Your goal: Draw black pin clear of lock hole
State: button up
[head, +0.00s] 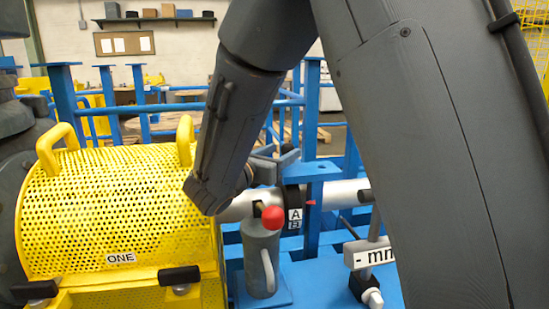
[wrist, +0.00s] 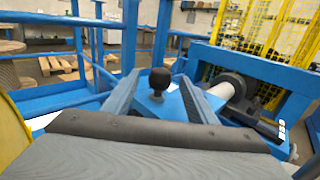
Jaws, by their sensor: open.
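The black pin shows in the wrist view as a round black knob (wrist: 160,79) on a short stem, standing upright on a blue plate (wrist: 171,108). My gripper (wrist: 158,75) is open, with one grey finger on each side of the knob and visible gaps between. The fingers do not appear to touch it. In the head view my gripper (head: 277,157) is above the pale horizontal shaft, behind my forearm.
A yellow perforated guard (head: 115,215) marked ONE stands left of my arm. A red ball knob (head: 272,218) sits before a grey cylinder (head: 261,262) below my gripper. Blue posts and rails (head: 312,110) rise close behind.

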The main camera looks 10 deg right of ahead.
aim_at(284, 150)
jog(key=shift+x, duration=2)
jog(key=shift+c, duration=0.3)
jog(key=c, duration=1.2)
notch_tip(284, 150, up, 13)
jog(key=p, duration=0.9)
